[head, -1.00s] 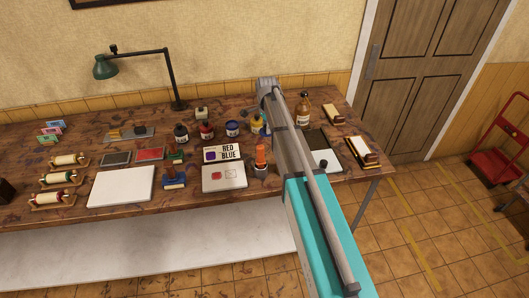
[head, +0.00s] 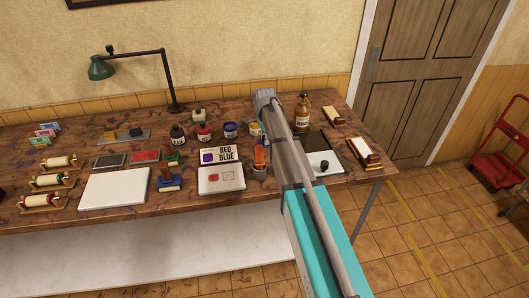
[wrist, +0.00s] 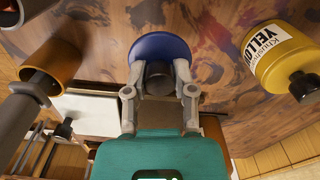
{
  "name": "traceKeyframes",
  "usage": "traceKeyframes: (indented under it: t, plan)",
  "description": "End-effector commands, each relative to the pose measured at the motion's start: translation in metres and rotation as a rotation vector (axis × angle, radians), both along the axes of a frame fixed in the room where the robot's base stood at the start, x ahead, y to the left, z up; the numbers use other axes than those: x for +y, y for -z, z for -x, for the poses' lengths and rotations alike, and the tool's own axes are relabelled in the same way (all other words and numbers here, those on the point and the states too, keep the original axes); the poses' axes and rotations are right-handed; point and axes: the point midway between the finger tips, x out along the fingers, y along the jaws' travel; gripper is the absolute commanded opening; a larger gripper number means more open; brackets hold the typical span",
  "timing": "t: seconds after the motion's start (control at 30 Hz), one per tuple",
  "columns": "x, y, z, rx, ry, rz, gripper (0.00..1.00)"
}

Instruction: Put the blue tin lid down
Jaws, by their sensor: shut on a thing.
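The blue tin lid (wrist: 160,47) is a round dark-blue disc with a black knob in the middle. My gripper (wrist: 161,76) is shut on the knob, with one finger on each side. In the wrist view the brown, stained tabletop shows behind the lid. I cannot tell whether the lid touches the table. In the head view my arm hides the gripper and the lid.
In the head view, ink bottles (head: 204,131), a brown bottle (head: 302,114) and a white plate (head: 321,166) are around my arm.

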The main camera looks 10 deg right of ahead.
Motion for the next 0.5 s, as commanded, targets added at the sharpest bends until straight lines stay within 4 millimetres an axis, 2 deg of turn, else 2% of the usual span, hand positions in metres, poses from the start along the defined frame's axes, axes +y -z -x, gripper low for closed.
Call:
traceKeyframes:
  t: [0.1,0.5]
  plan:
    - [0.0003,0.0093,0.0000,0.000,0.000,0.000,0.02]
    - [0.0010,0.0097,0.0000,0.000,-0.001,0.000,0.02]
